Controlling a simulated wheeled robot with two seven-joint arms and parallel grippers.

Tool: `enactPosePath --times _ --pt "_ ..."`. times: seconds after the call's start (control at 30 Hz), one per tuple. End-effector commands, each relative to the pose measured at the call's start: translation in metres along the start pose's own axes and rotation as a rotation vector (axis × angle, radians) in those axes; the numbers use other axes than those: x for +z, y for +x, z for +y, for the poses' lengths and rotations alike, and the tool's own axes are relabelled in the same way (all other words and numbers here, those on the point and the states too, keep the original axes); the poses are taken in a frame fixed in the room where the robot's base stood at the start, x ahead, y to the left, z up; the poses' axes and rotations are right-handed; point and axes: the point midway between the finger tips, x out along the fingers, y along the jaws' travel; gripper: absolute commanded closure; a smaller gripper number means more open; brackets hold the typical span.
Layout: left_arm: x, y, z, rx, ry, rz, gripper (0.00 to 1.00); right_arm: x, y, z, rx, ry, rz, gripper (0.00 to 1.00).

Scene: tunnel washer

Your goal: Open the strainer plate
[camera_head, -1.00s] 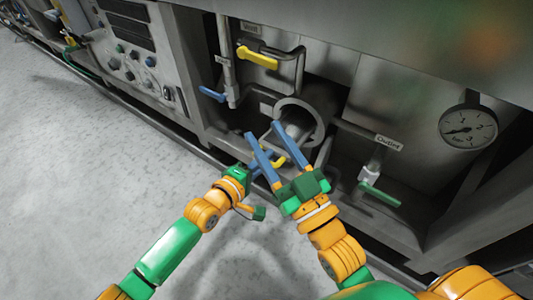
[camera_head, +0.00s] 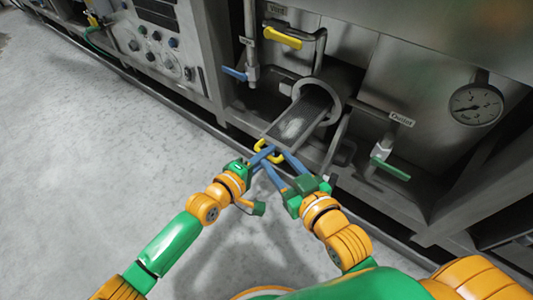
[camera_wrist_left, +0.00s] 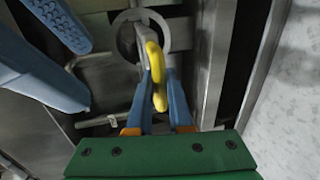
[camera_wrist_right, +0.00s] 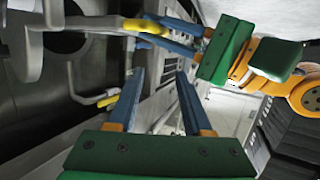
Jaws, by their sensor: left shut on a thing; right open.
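The strainer plate (camera_head: 304,112) is a grey, perforated-looking slide that sticks out of a round metal housing (camera_head: 334,94) below the machine. Its yellow handle (camera_head: 272,148) is at the outer end. My left gripper (camera_head: 265,155) is shut on this yellow handle, which also shows between the blue fingers in the left wrist view (camera_wrist_left: 156,75). My right gripper (camera_head: 277,160) is open and empty, close beside the left gripper and the handle. In the right wrist view the left gripper (camera_wrist_right: 183,35) reaches the handle (camera_wrist_right: 145,27) from the right.
A yellow valve lever (camera_head: 283,38) and a blue one (camera_head: 234,73) sit on pipes to the upper left. A green outlet lever (camera_head: 390,168) and a gauge (camera_head: 476,104) are at right. Control panels (camera_head: 155,45) stand at left. The grey floor (camera_head: 90,150) is clear.

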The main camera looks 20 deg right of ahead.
Motion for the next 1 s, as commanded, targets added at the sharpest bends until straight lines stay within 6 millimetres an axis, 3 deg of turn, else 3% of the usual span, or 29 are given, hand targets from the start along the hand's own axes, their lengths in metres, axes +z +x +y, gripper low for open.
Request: enactPosePath --times 0.03,0.13,0.53,0.77,1.0 --pt "0.000 0.000 -0.001 -0.002 0.000 0.000 0.79 0.000 0.000 0.000 0.000 0.000 0.000 0.50" --pt "0.000 0.000 -0.001 -0.001 0.000 0.000 0.52 0.000 0.000 0.000 0.000 0.000 0.000 0.50" --pt "0.000 -0.002 0.000 -0.001 -0.001 0.000 0.52 0.006 -0.001 0.000 0.001 0.001 -0.038 0.50" --pt "0.000 -0.015 0.002 -0.001 -0.002 0.000 0.52 0.054 -0.014 0.005 0.011 0.009 -0.295 0.50" --pt "0.000 -0.033 0.002 0.000 0.000 0.001 0.52 0.110 -0.050 0.009 0.021 0.024 -0.621 0.50"
